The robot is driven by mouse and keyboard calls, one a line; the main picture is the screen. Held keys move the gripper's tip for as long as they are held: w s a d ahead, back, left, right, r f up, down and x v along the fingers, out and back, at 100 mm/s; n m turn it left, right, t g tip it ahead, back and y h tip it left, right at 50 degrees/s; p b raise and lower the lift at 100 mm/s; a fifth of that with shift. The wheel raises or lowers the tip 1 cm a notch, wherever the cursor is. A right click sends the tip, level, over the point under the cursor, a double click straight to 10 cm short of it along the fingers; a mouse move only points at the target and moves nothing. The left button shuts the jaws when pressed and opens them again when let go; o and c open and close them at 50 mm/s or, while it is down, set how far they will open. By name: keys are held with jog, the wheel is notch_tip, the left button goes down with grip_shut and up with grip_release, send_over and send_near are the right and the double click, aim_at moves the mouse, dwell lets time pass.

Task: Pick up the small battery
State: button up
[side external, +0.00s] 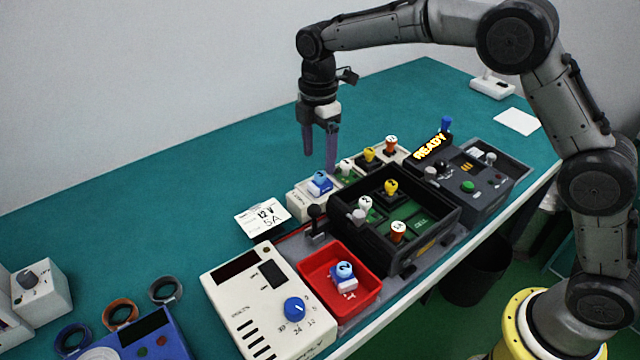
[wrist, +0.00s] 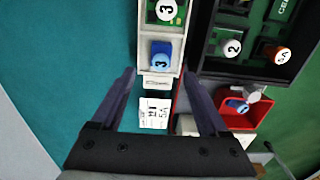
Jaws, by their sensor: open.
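No item in view is plainly marked as a battery, so I cannot tell which one it is. Small pieces with numbered round caps stand in a white rack. Its near cell holds a blue piece (side external: 320,182), which also shows in the wrist view (wrist: 161,53) between my fingers' tips in the picture. My gripper (side external: 319,161) is open and empty, pointing down above and behind the near end of the rack. A black tray (side external: 358,241) holds white, yellow and orange pieces. A red bin (side external: 316,262) holds another blue piece (side external: 344,276).
A white card reading 12 V 5A (side external: 262,217) lies near the rack. A cream power supply (side external: 262,310) stands in front, and a dark console showing READY (side external: 468,185) at the right. Rings (side external: 165,290) lie at lower left. The teal table behind the rack is clear.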

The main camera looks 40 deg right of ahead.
aim_at(320, 174)
jog(key=shift+d+f, duration=0.1)
jog(key=shift+f, duration=3.15)
grip_shut()
